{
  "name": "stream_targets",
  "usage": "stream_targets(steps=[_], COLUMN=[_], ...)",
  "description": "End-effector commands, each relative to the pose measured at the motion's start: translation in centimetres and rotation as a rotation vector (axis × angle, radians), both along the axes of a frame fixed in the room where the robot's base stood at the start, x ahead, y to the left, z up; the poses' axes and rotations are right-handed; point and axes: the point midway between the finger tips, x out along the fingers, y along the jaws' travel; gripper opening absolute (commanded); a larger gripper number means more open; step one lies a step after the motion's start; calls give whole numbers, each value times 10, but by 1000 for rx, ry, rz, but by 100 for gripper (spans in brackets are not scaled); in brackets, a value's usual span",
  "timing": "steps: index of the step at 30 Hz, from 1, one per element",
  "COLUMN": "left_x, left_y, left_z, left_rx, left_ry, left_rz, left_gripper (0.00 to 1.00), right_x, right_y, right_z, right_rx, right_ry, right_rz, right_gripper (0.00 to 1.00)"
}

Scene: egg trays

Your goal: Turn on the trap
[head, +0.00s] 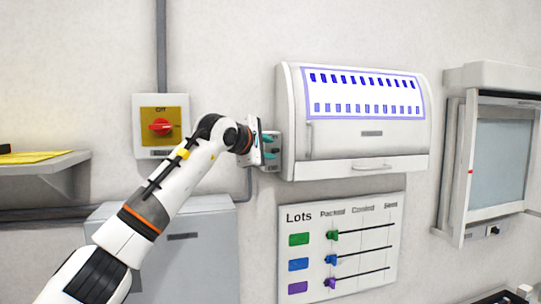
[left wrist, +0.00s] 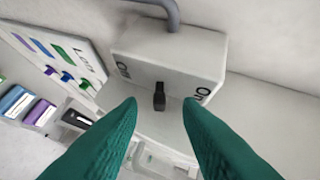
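My left gripper (head: 269,149) is open, its two teal fingers apart, at the small grey switch box (head: 274,152) on the wall. The left wrist view shows the box (left wrist: 165,58) close up, with a short black toggle (left wrist: 159,97) on its face between and beyond the fingertips (left wrist: 160,103). The fingers do not appear to touch the toggle. "On" is printed right of the toggle and a less readable label left of it. I cannot tell the toggle's position. A white wall unit with rows of blue slots (head: 372,133), perhaps the trap, hangs right of the box.
A red rotary switch on a yellow plate (head: 161,127) is at left. A "Lots" board (head: 355,228) with coloured sliders hangs below the wall unit. A grey cabinet (head: 205,245) stands under my arm; a shelf (head: 40,165) is at far left.

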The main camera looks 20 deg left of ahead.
Motion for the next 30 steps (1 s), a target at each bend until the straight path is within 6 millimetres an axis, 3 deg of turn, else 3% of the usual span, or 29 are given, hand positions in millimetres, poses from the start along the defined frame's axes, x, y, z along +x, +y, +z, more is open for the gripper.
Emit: stream_targets(steps=[1, 3, 13, 18, 30], left_x=[-11, -26, -82, -92, -93], left_y=[3, 7, 20, 22, 22], left_z=[-4, 1, 18, 23, 24], left_rx=[1, 1, 0, 0, 0], left_ry=[-5, -6, -1, 0, 1], left_rz=[2, 1, 1, 1, 1], left_gripper=[32, 32, 32, 32, 32], right_x=[0, 0, 0, 0, 0], right_y=[0, 0, 0, 0, 0], right_z=[-15, -24, -52, -55, -54], right_rx=[0, -1, -1, -1, -1], right_ry=[0, 0, 0, 0, 0], right_rz=[0, 0, 0, 0, 0], right_gripper=[48, 48, 48, 48, 48])
